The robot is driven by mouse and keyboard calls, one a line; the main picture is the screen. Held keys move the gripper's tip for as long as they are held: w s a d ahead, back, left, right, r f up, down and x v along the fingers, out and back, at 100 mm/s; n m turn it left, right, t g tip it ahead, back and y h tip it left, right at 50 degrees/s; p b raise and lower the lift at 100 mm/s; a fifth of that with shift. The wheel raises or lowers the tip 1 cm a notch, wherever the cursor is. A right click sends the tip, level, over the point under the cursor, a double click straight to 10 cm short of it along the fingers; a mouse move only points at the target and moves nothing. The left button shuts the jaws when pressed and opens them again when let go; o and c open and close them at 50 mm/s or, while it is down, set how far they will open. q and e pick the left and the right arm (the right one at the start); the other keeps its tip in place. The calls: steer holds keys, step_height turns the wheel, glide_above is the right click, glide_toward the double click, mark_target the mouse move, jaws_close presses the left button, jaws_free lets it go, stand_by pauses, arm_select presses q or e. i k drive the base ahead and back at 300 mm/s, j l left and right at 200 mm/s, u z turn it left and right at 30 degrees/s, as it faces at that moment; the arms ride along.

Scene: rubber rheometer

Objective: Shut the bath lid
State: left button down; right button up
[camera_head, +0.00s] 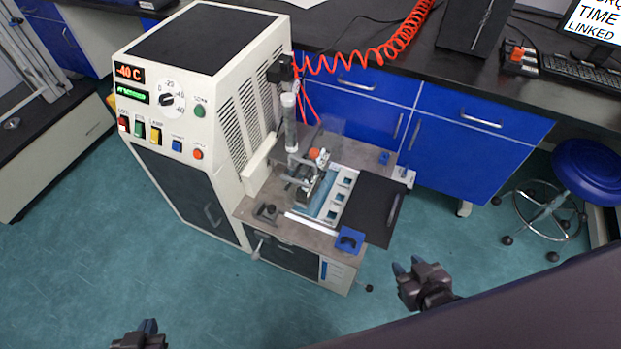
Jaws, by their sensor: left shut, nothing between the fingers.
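The bath lid looks to be the dark flat panel (372,207) with a bar handle (393,209), to the right of the open bath (326,204) on the machine's bench. The bath's pale blue inside and a white frame with square holes (342,193) are exposed. My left gripper (139,334) is at the bottom left edge, partly cut off, shut and empty, far from the lid. My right gripper (408,267) is in front of and below the lid, apart from it. Its finger gap is unclear.
The cream machine cabinet (190,100) with its display and buttons stands left of the bath. A blue block (349,240) sits at the bench's front corner. A red coiled hose (375,55) runs behind. Blue drawers (480,125) and a blue stool (585,170) are right. The front floor is mostly clear.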

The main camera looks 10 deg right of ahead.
mark_target(371, 208)
steer(key=z, duration=1)
